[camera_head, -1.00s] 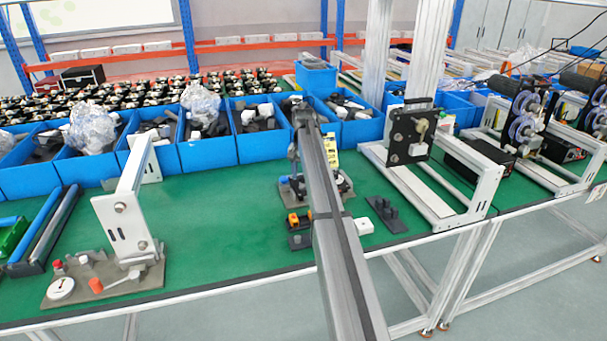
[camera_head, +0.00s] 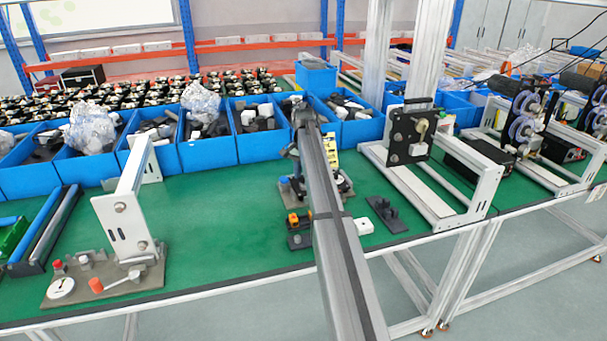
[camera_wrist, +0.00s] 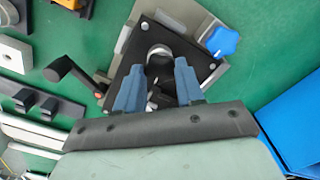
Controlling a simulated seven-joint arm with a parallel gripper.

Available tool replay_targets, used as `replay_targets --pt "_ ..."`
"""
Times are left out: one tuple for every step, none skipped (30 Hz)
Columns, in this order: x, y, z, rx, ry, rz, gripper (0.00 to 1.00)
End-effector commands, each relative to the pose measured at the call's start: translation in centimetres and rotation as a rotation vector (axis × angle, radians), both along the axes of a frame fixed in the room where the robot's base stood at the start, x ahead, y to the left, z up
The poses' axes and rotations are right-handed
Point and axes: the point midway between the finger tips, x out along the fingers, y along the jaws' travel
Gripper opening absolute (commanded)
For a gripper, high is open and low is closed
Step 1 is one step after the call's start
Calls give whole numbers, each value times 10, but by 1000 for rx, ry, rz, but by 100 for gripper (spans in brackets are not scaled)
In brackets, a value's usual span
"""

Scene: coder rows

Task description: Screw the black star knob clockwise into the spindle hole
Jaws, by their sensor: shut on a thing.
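In the wrist view my gripper (camera_wrist: 160,74) has its two blue-grey fingers closed around a dark piece, which I take to be the black star knob (camera_wrist: 160,67); its outline is mostly hidden. It is over the dark plate of the fixture (camera_wrist: 125,72), at a round metal part (camera_wrist: 158,51). The spindle hole is hidden, and I cannot tell how deep the knob sits. In the head view my arm covers most of the same fixture (camera_head: 287,198) and the gripper.
A blue star knob (camera_wrist: 221,41) is at the fixture's upper right corner, and a black-handled crank (camera_wrist: 62,70) sticks out left. A dark block with pegs (camera_head: 386,214) and a white block (camera_head: 364,226) lie nearby. Blue bins (camera_head: 208,152) line the back.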

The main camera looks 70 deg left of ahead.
Motion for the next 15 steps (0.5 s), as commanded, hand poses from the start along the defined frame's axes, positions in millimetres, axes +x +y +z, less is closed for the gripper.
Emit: replay_targets --pt "0 0 0 0 0 -48 0" --pt "0 0 0 0 0 -77 0" --pt "0 0 0 0 0 -117 0" --pt "0 0 0 0 0 -146 0" --pt "0 0 0 1 -1 -176 0" --pt "0 0 0 1 -1 -215 0" --pt "0 0 0 0 -1 -245 0" --pt "0 0 0 0 -1 -274 0" --pt "0 0 0 0 -1 -313 0" --pt "0 0 0 0 -1 -343 0" --pt "0 0 0 0 -1 -373 0" --pt "0 0 0 0 -1 -412 0" --pt "0 0 0 0 -1 -442 0" --pt "0 0 0 0 -1 -471 0" --pt "0 0 0 0 0 -511 0"
